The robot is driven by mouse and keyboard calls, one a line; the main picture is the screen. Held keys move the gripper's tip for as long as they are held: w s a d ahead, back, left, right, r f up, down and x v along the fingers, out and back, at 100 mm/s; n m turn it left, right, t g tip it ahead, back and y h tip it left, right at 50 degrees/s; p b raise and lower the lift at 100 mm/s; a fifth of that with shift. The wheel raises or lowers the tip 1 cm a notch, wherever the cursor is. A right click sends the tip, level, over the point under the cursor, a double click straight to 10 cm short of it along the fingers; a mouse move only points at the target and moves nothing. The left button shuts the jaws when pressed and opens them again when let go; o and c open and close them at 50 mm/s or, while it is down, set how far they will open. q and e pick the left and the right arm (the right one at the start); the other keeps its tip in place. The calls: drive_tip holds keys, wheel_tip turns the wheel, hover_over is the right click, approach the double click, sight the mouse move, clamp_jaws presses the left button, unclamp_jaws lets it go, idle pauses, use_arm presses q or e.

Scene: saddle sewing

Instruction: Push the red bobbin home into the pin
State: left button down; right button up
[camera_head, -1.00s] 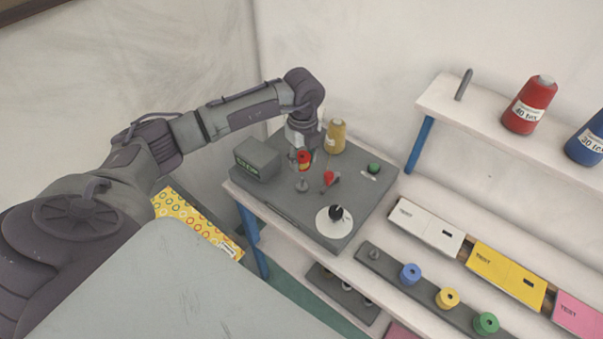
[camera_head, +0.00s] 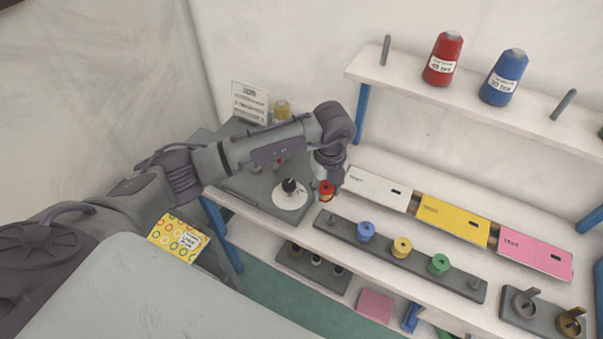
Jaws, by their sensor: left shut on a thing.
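My left gripper (camera_head: 328,180) points down and is shut on the red bobbin (camera_head: 326,191). It holds the bobbin just behind the left end of the grey bobbin rack (camera_head: 384,246). A bare pin (camera_head: 329,218) stands at that left end, a little below the bobbin in the picture. The bobbin looks apart from this pin; its exact height is hard to tell. Another bare pin (camera_head: 474,283) stands at the rack's right end. My right gripper is not in view.
Blue (camera_head: 366,230), yellow (camera_head: 402,246) and green (camera_head: 438,263) bobbins sit on the rack. White (camera_head: 375,187), yellow (camera_head: 452,219) and pink (camera_head: 533,251) boxes stand behind it. The grey machine plate with a white disc (camera_head: 290,203) lies to the left.

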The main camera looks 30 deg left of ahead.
sight(332, 215)
use_arm(q)
drive_tip(key=shift+s+d+f+m, duration=0.1)
drive_tip(key=shift+s+d+m, duration=0.05)
drive_tip(key=shift+d, duration=0.45)
drive_tip(key=shift+s+d+f+m, duration=0.1)
drive_tip(key=shift+s+d+m, duration=0.05)
drive_tip(key=shift+d, duration=0.6)
drive_tip(key=shift+f+b, duration=1.45)
drive_tip(key=shift+f, duration=0.25)
drive_tip(key=shift+f+b, duration=0.65)
drive_tip(key=shift+f, duration=0.2)
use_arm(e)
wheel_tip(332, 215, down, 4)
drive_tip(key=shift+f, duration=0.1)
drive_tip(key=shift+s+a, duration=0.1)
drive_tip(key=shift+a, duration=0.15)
use_arm(q)
drive_tip(key=shift+f+b, duration=0.5)
drive_tip(key=shift+b, duration=0.05)
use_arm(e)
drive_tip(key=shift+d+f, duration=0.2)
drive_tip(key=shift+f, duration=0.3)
use_arm(q)
drive_tip(key=shift+f+b, duration=1.15)
drive_tip(key=shift+f, duration=0.3)
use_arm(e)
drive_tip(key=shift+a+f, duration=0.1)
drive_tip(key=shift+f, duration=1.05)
